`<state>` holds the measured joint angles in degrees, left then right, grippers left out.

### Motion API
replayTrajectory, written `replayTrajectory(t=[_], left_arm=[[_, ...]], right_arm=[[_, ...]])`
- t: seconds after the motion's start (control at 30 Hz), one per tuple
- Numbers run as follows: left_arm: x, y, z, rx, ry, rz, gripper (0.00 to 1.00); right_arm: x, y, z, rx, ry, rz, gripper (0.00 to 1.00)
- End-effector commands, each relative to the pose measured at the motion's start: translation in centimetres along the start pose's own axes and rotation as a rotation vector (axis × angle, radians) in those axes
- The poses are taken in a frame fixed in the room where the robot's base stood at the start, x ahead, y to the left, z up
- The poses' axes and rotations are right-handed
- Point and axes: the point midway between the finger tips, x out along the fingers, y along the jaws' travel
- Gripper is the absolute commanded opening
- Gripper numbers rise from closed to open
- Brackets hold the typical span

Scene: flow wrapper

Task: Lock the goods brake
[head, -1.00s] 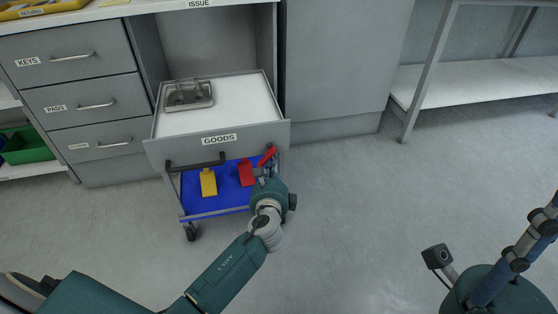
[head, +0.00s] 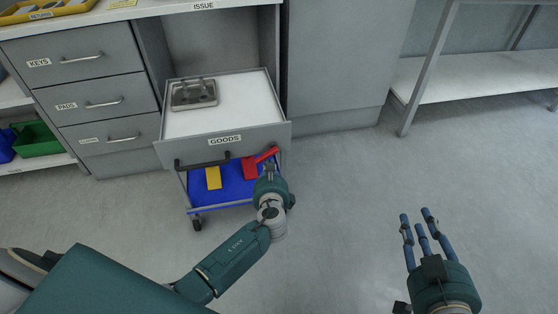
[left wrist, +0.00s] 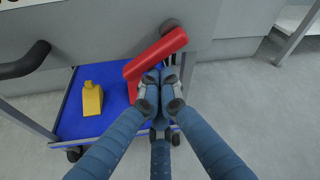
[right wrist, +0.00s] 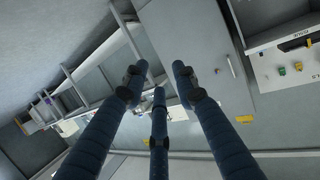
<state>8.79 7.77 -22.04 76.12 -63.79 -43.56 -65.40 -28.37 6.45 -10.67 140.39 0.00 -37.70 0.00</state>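The goods drawer front (head: 262,137), labelled GOODS, is pulled out, with a dark bar handle (head: 203,162) on it. The red brake lever (head: 267,154) is at the drawer front's right end, slanting down to the left from its pivot. In the left wrist view the lever (left wrist: 158,53) is large, just beyond my fingertips. My left gripper (head: 268,172) is shut, its fingertips (left wrist: 160,78) together just below the lever. Nothing shows between them; contact with the lever cannot be told. My right gripper (head: 420,220) is open and empty, away over the floor; its spread fingers (right wrist: 158,75) show in the right wrist view.
A metal dish (head: 194,93) sits in the drawer. Closed drawers (head: 100,97) stand left. The floor (head: 350,190) to the right is clear.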

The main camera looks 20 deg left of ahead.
Motion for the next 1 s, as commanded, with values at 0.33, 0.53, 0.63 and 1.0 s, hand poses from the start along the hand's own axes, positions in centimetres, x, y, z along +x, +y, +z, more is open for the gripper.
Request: replayTrajectory(t=[0.33, 0.53, 0.63, 1.0], left_arm=[[-0.3, 0.0, 0.9, 0.128, -0.001, 0.045, 0.00], [-0.3, 0.1, 1.2, 0.205, -0.002, 0.071, 0.00], [-0.4, 0.2, 1.4, 0.243, -0.001, 0.084, 0.00], [-0.6, 0.4, 1.9, 0.385, -0.001, 0.135, 0.00]], right_arm=[[-7.0, 1.6, 13.0, 0.006, -0.618, 0.036, 0.28], [-14.2, 2.3, 18.2, 0.017, -0.948, 0.055, 0.28], [-15.1, 2.3, 18.1, 0.019, -0.981, 0.056, 0.28], [-14.1, 2.3, 18.8, 0.019, -0.993, 0.053, 0.28]])
